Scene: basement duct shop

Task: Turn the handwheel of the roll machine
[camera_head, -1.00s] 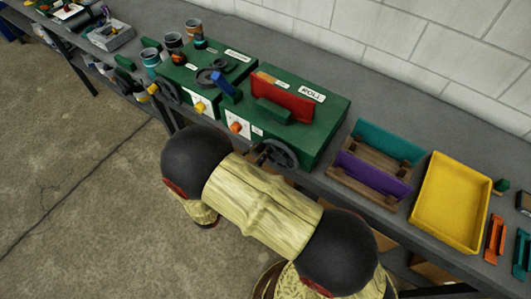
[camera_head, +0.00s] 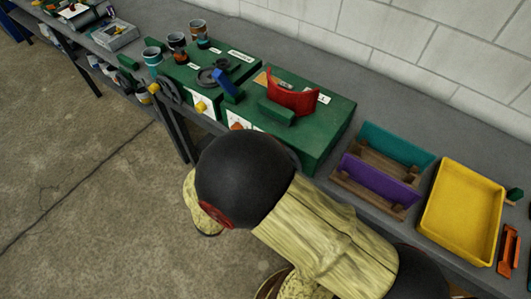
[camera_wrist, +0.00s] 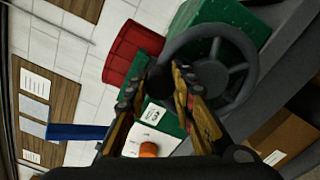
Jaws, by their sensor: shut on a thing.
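The green roll machine (camera_head: 328,132) stands on the bench with a curved red sheet (camera_head: 292,98) on its top; its label is partly covered by the sheet. In the head view my arm hides the handwheel and my gripper. In the wrist view the dark grey spoked handwheel (camera_wrist: 213,72) is close, just right of the fingers. My gripper (camera_wrist: 160,82) is shut on the handwheel's black handle (camera_wrist: 159,76) at the left side of the rim. The red sheet also shows in the wrist view (camera_wrist: 130,46), beyond the fingertips.
An orange knob (camera_head: 237,127) is on the machine's front. A second green machine (camera_head: 215,72) stands to the left with a blue piece. A rack with teal and purple panels (camera_head: 378,178) and a yellow tray (camera_head: 437,235) stand to the right. Floor at left is clear.

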